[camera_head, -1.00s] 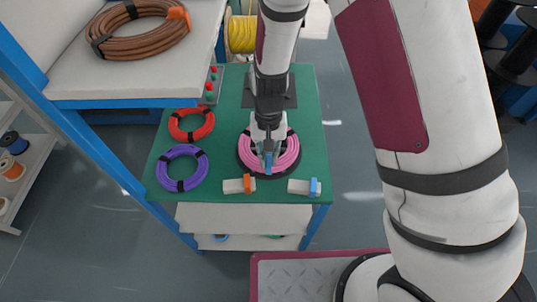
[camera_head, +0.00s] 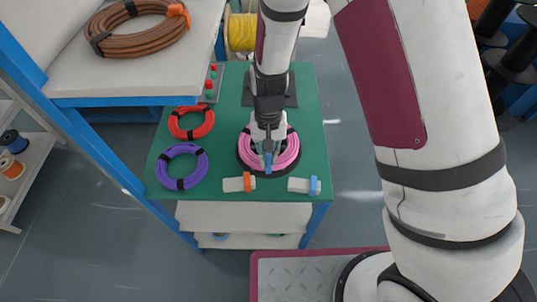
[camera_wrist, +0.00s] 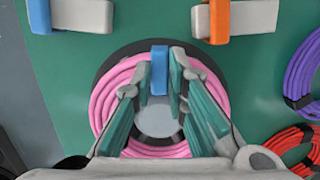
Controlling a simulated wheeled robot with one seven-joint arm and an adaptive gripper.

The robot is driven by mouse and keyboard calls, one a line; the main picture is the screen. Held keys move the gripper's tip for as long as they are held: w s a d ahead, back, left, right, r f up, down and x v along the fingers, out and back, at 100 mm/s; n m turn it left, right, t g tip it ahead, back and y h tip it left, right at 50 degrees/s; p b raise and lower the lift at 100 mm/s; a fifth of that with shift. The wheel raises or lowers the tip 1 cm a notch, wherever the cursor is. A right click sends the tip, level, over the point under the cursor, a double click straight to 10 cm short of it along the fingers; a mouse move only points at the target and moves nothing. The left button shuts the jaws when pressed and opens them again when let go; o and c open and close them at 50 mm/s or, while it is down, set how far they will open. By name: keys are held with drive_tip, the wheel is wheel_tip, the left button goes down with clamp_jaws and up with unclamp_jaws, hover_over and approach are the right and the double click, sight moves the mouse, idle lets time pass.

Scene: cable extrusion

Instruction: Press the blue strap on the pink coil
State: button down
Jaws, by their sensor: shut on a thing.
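The pink coil (camera_head: 291,152) lies on a round black base on the green table. It also shows in the wrist view (camera_wrist: 103,105) as a ring around a grey hub. The blue strap (camera_head: 268,162) crosses the coil's near side and shows clearly in the wrist view (camera_wrist: 159,70). My gripper (camera_head: 267,152) reaches down over the coil from above. In the wrist view, its two green-padded fingers (camera_wrist: 160,78) stand on either side of the blue strap and are shut on it. The fingers hide part of the coil and hub.
A red coil (camera_head: 206,130) and a purple coil (camera_head: 202,162) lie left on the green table (camera_head: 222,150). White blocks with an orange strap (camera_head: 234,185) and a blue strap (camera_head: 299,185) sit at the front edge. A higher shelf (camera_head: 75,80) holds a brown coil (camera_head: 145,40).

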drive_tip(key=shift+f, duration=0.1)
drive_tip(key=c, duration=1.5)
unclamp_jaws()
drive_tip(key=shift+r+p, duration=2.15)
drive_tip(key=shift+r, duration=1.9)
